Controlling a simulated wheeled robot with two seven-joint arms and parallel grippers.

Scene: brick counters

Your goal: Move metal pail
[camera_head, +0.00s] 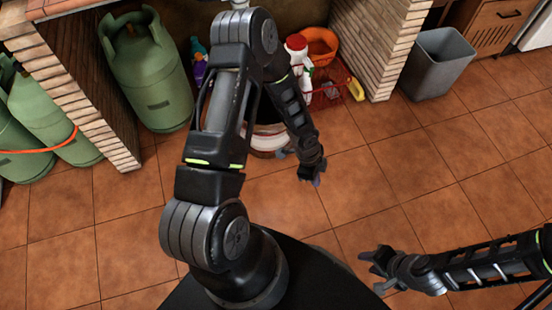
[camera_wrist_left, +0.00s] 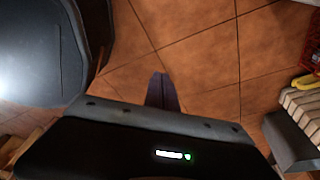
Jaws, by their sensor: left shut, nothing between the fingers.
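A rounded container (camera_head: 268,146) with a pale, reddish-banded side stands on the floor behind my left arm in the head view. The arm hides most of it, so I cannot tell whether it is the metal pail. My left gripper (camera_head: 312,173) points down over the tiles to the right of this container, apart from it. It is shut and empty, and its closed fingers show in the left wrist view (camera_wrist_left: 162,90). My right gripper (camera_head: 374,270) is at the lower right over bare floor, with its fingers apart and nothing between them.
Green gas cylinders (camera_head: 148,70) stand at the left by a brick pillar (camera_head: 75,85). A red basket (camera_head: 328,92), an orange bowl (camera_head: 320,42) and bottles (camera_head: 298,50) sit at the back. A grey bin (camera_head: 438,65) stands right of another brick pillar (camera_head: 375,45). The middle floor is clear.

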